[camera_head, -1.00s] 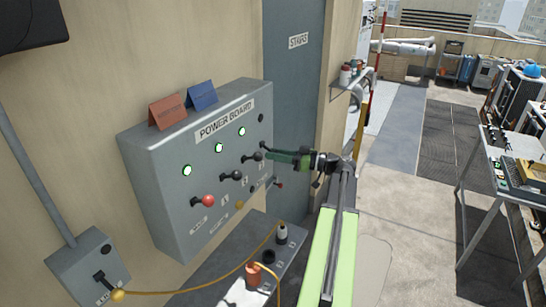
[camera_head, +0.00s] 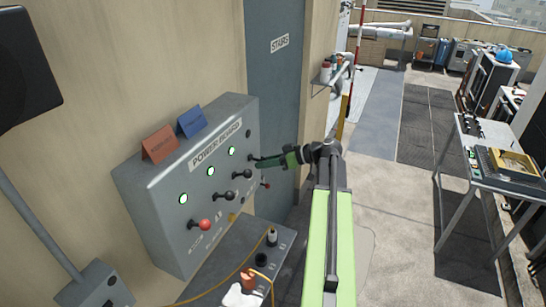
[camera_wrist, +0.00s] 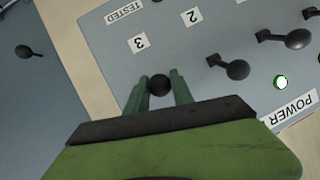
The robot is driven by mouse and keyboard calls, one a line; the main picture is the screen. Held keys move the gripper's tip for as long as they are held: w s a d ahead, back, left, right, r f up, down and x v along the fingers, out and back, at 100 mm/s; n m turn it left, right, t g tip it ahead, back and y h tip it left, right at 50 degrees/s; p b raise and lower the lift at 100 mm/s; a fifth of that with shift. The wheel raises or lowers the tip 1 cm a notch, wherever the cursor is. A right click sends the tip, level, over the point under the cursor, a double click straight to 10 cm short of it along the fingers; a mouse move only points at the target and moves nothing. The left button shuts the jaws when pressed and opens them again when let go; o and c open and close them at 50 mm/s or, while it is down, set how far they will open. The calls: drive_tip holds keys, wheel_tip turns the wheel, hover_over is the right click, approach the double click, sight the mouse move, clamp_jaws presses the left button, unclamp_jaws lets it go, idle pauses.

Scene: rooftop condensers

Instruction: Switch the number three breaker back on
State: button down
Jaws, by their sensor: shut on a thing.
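The grey power board (camera_head: 150,205) hangs on the wall with a row of levers. One lever has a red knob (camera_head: 205,225); two black-knobbed levers (camera_head: 229,196) (camera_head: 246,174) follow to its right. Three lamps glow green; the rightmost lamp (camera_head: 249,133) is dark. My gripper (camera_head: 262,161) is at the rightmost lever, the number three breaker. In the wrist view, my gripper (camera_wrist: 160,88) has its green fingers on both sides of the black knob (camera_wrist: 159,85), close by the label "3" (camera_wrist: 139,42). The gripper hides most of this lever, so its position is hard to tell.
Orange (camera_head: 159,143) and blue (camera_head: 191,121) folded cards stand on the board. A grey bench (camera_head: 222,267) with sockets and a yellow cable (camera_head: 205,293) lies below. A metal table (camera_head: 480,178) stands at the right. The floor between is clear.

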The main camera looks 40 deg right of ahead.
drive_tip(key=c, duration=1.1)
unclamp_jaws()
drive_tip(key=shift+w+a, duration=0.1)
drive_tip(key=p+v, duration=0.2)
drive_tip(key=v, duration=0.5)
drive_tip(key=shift+s+p, duration=0.25)
drive_tip(key=shift+p, duration=0.05)
